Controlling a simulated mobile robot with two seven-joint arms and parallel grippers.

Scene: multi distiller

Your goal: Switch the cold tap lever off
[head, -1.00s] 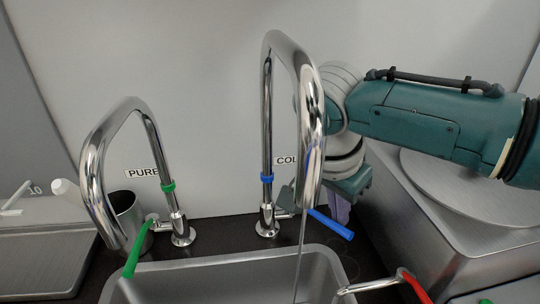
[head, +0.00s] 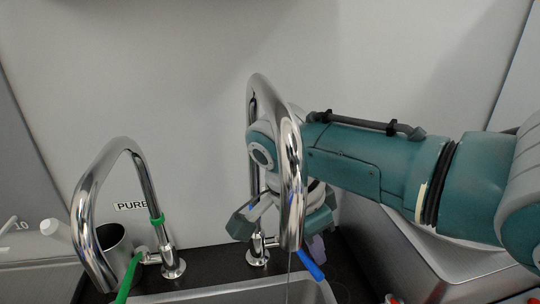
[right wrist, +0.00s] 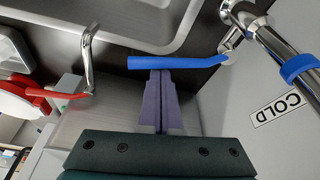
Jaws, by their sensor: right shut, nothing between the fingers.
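The cold tap (head: 289,190) is a tall chrome spout, and a thin stream of water (head: 289,288) runs below it. Its blue lever (head: 311,265) points toward the front right. The lever also shows in the right wrist view (right wrist: 178,62), with the "COLD" label (right wrist: 277,108) beside the tap. My right gripper (head: 316,246) is behind the spout at the lever, partly hidden. In the right wrist view its purple fingers (right wrist: 160,74) are shut and empty, their tips at the lever's side near its middle. I cannot tell if they touch it. My left gripper is not in view.
The pure tap (head: 84,215) with its green lever (head: 128,279) stands at the left, by a metal cup (head: 113,244). The sink (head: 230,292) lies in front. A red lever (right wrist: 57,94) is nearby in the right wrist view. The wall is close behind.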

